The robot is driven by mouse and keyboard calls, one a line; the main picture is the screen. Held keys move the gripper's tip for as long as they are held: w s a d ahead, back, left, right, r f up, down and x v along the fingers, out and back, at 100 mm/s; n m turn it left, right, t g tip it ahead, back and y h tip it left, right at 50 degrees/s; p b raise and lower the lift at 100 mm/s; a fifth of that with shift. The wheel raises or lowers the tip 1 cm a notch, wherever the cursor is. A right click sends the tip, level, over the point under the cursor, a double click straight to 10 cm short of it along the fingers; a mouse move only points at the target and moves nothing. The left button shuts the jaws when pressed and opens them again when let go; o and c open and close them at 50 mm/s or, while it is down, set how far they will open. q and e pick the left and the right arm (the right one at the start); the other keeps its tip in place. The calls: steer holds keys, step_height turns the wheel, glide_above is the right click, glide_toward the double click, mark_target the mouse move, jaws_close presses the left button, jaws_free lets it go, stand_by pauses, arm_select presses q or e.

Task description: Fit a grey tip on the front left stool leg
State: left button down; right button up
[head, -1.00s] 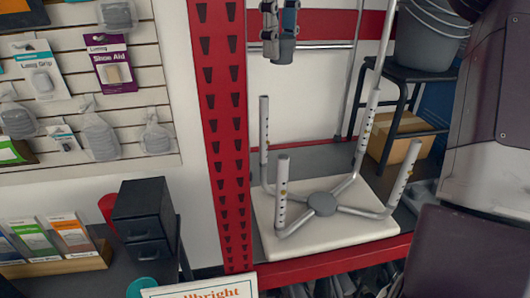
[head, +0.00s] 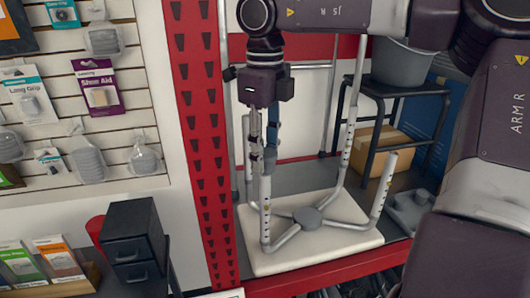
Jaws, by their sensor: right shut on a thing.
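An upside-down stool with a grey metal frame rests on a white base (head: 360,242), its bare tube legs pointing up around a round hub (head: 308,218). The front left leg (head: 265,212) stands upright, with small holes along it. My right gripper (head: 263,158) comes down from above, its fingers close to the top of this leg. It is shut on a small piece, the grey tip as far as I can tell, largely hidden by the fingers. I cannot tell whether tip and leg touch. My left gripper is out of view.
The front right leg (head: 383,186) and back right leg (head: 347,142) rise nearby. A red slotted post (head: 205,150) stands left. A black stool (head: 400,92), carrying a grey bucket, and a cardboard box (head: 374,147) are behind. My right arm fills the right side.

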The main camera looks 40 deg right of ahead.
steer(key=shift+f, duration=0.45)
steer(key=shift+w+d+f, duration=0.15)
steer(key=shift+f, duration=0.05)
steer(key=o, duration=0.7)
steer(key=shift+f, duration=0.1)
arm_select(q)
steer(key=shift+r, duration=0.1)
arm_select(e)
steer(key=o, duration=0.4)
steer(key=shift+o, duration=0.2)
